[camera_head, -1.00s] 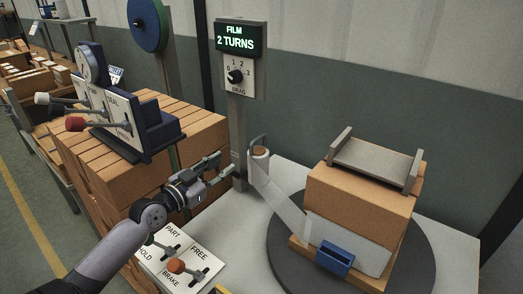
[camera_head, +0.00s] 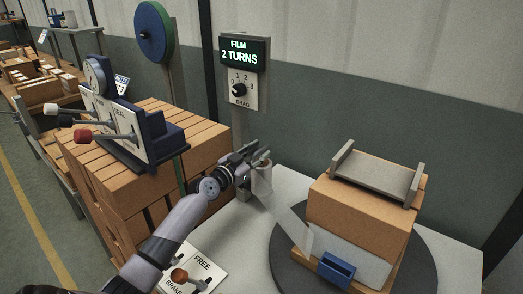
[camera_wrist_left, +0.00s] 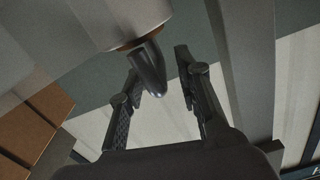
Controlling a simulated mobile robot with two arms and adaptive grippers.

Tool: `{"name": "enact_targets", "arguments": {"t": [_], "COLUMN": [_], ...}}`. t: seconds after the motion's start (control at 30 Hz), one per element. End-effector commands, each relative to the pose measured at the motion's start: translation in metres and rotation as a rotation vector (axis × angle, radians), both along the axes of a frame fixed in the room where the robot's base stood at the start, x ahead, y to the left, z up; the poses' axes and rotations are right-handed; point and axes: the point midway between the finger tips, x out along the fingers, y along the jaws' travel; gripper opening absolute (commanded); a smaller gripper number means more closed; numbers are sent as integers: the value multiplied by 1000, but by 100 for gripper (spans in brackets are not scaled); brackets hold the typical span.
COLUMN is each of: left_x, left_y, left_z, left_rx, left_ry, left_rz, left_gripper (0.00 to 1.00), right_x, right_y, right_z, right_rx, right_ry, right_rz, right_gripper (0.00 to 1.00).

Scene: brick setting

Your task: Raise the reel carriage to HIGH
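The reel carriage holds a pale film reel (camera_head: 262,178) beside the grey post (camera_head: 240,130). A strip of film (camera_head: 285,215) runs from it to the wrapped brick stack (camera_head: 358,215). My left gripper (camera_head: 264,154) is at the top of the reel. In the left wrist view my left gripper (camera_wrist_left: 160,68) is open, and the dark curved handle (camera_wrist_left: 148,66) of the carriage lies at its fingertips, close to the left finger. I cannot tell whether they touch. The reel (camera_wrist_left: 85,40) fills the upper left there. My right gripper is not in view.
A sign reading FILM 2 TURNS (camera_head: 241,54) and a DRAG dial (camera_head: 240,89) are on the post. A lever panel (camera_head: 203,268) lies below my left arm. A round turntable (camera_head: 425,262) bears the stack. A blue lever stand (camera_head: 155,140) sits on bricks at left.

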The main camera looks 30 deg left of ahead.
Motion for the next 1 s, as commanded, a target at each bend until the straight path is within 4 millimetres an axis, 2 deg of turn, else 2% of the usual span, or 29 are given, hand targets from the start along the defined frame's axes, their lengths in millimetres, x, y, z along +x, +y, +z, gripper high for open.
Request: {"name": "enact_targets", "arguments": {"t": [0.2, 0.5, 1.0], "left_x": [18, 20, 20], "left_y": [-2, -2, -2], "left_z": [0, -1, 0], "left_rx": [-2, 0, 0], "left_ry": [0, 1, 1], "left_rz": [-1, -1, -1], "left_gripper": [31, 31, 0], "right_x": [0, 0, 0], "right_y": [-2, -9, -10], "right_z": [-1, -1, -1], "right_rx": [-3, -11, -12], "right_ry": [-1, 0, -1], "right_rz": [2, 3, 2], "right_gripper": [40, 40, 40]}}
